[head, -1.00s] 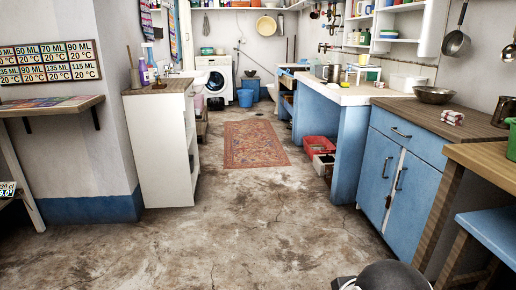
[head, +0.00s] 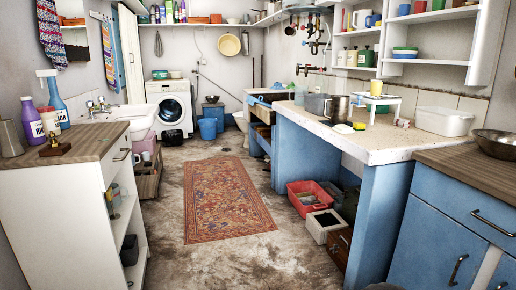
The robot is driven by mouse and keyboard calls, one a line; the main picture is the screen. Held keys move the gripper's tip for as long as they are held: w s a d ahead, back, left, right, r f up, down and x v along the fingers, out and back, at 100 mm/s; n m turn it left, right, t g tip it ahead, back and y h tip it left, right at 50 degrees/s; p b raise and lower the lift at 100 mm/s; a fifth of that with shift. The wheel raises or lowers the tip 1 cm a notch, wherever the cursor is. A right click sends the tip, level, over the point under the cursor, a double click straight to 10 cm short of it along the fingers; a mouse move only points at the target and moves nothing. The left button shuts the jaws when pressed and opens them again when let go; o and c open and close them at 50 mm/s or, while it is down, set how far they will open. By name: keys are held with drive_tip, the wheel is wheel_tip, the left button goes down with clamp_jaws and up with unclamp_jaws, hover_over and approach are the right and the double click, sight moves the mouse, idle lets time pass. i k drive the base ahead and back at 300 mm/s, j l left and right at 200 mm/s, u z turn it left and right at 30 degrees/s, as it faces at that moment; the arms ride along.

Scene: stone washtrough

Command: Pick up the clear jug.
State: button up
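I cannot pick out a clear jug with certainty. My gripper is not in view; only a dark sliver at the bottom edge shows, likely part of my arm.
A white cabinet (head: 60,215) stands at left, blue cupboards (head: 440,215) at right. A red patterned rug (head: 225,195) lies on the open floor between them. A red crate (head: 312,200) and white box (head: 324,226) sit under the counter. A white tub (head: 443,121) stands near the wall.

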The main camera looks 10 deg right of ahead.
sight(299, 91)
drive_tip(key=i+j+z, duration=0.2)
drive_tip(key=i+z, duration=0.15)
drive_tip(key=i, duration=0.2)
drive_tip(key=i+j+z, duration=0.35)
drive_tip(key=i, duration=0.15)
drive_tip(key=i+j+z, duration=0.15)
drive_tip(key=i+j, duration=0.35)
drive_tip(key=i+j+z, duration=0.1)
drive_tip(key=i+j, duration=0.35)
drive_tip(key=i+j+z, duration=0.15)
drive_tip(key=i+j, duration=0.3)
drive_tip(key=j, duration=0.2)
